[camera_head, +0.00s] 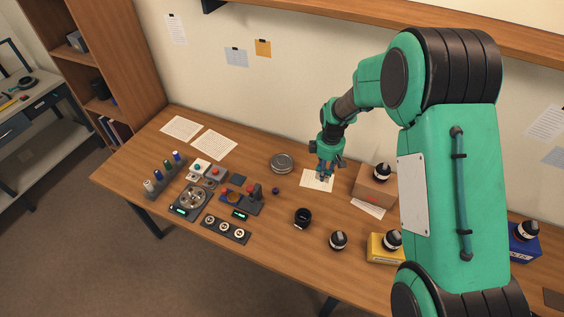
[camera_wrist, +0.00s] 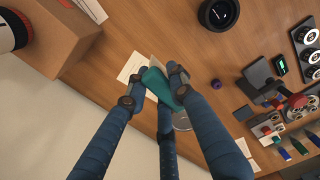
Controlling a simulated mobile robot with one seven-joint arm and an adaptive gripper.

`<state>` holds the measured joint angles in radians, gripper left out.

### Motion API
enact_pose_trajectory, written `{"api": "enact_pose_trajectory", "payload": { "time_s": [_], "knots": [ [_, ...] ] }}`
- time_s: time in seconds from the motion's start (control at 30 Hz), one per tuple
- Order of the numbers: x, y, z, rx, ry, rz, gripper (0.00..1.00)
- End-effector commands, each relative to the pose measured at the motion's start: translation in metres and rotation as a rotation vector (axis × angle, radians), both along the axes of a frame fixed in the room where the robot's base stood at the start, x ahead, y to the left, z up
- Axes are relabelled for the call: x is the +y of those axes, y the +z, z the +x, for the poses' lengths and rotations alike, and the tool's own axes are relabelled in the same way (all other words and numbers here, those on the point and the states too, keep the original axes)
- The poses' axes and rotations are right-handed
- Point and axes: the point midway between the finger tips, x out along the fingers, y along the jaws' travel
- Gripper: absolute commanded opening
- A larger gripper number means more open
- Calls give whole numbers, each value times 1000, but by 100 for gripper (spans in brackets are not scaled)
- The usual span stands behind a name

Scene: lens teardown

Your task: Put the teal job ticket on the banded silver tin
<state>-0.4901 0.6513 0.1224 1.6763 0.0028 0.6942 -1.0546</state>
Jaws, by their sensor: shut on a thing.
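My gripper (camera_head: 324,176) is low over the right-centre of the workbench, above a white sheet. In the wrist view, its blue fingers (camera_wrist: 154,92) are closed on the teal job ticket (camera_wrist: 160,88), which looks bent or tilted between them. I cannot make out the ticket clearly in the head view. The silver tin (camera_head: 281,162) is round and stands on the bench to the left of my gripper, apart from it. In the wrist view the tin (camera_wrist: 182,120) is partly hidden behind the fingers.
A white sheet (camera_head: 309,182) lies under my gripper. A cardboard box (camera_head: 371,187) with a lens on it stands to the right. A black ring-shaped part (camera_head: 303,217) sits in front. Tools and dark trays crowd the left. Bare wood surrounds the tin.

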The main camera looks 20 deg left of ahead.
Motion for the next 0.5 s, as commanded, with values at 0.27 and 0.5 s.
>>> {"api": "enact_pose_trajectory", "payload": {
  "time_s": [0.27,0.5],
  "knots": [
    [74,0,-36,1,24,0,4],
    [101,-13,-53,4,28,-3,5]
  ]
}}
